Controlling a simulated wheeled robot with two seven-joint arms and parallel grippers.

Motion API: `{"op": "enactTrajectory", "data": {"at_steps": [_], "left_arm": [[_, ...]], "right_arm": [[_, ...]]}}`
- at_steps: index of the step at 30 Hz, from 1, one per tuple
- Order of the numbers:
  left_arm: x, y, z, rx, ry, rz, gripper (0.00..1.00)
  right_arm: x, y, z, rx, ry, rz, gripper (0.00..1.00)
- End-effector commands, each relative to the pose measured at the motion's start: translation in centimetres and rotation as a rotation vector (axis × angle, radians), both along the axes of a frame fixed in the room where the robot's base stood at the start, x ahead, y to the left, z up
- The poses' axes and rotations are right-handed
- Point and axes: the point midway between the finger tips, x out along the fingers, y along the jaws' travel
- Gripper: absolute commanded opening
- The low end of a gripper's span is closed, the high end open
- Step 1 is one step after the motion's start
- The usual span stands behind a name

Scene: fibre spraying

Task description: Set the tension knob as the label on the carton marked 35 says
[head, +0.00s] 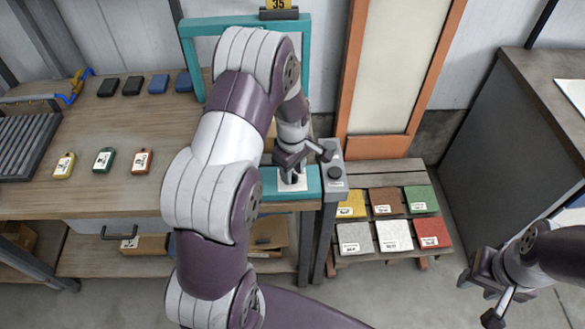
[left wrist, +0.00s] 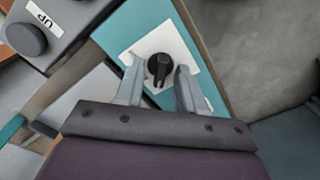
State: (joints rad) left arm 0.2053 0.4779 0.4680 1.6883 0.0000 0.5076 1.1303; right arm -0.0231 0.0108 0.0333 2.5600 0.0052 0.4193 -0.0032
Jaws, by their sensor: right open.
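The black tension knob (left wrist: 160,68) sits on a white plate (left wrist: 146,48) fixed to a teal frame (left wrist: 138,20) in the left wrist view. My left gripper (left wrist: 158,84) is open, its two fingers spread on either side of the knob's near edge; I cannot tell whether they touch it. In the head view my left gripper (head: 292,179) is over the white plate and largely hides the knob. My right gripper (head: 486,282) is open and empty at the lower right.
A grey button box (head: 334,188) stands right of the knob plate; its label reads UP in the wrist view. Coloured samples (head: 394,236) lie on a low rack.

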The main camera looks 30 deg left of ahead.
Motion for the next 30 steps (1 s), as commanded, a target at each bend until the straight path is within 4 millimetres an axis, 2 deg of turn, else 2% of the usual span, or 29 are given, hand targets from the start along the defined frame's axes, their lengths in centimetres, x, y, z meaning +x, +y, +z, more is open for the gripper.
{"op": "enactTrajectory", "data": {"at_steps": [1,4,5,17,30], "left_arm": [[0.0,0.0,0.0,0.000,0.000,0.000,0.38],[0.0,0.0,0.0,0.000,0.000,0.000,0.06],[0.0,0.0,0.0,0.000,0.000,0.000,0.00],[0.0,0.0,0.2,0.000,-0.001,-0.046,0.00],[0.1,0.0,0.3,0.000,-0.001,-0.370,0.00]], "right_arm": [[0.0,0.0,0.0,0.000,0.000,0.000,0.43],[0.0,0.0,0.0,0.000,0.000,0.000,0.43],[0.0,0.0,0.0,0.000,0.000,0.000,0.43],[0.0,0.0,0.2,0.000,0.000,0.000,0.43],[0.0,0.0,1.3,0.000,0.000,0.000,0.43]]}}
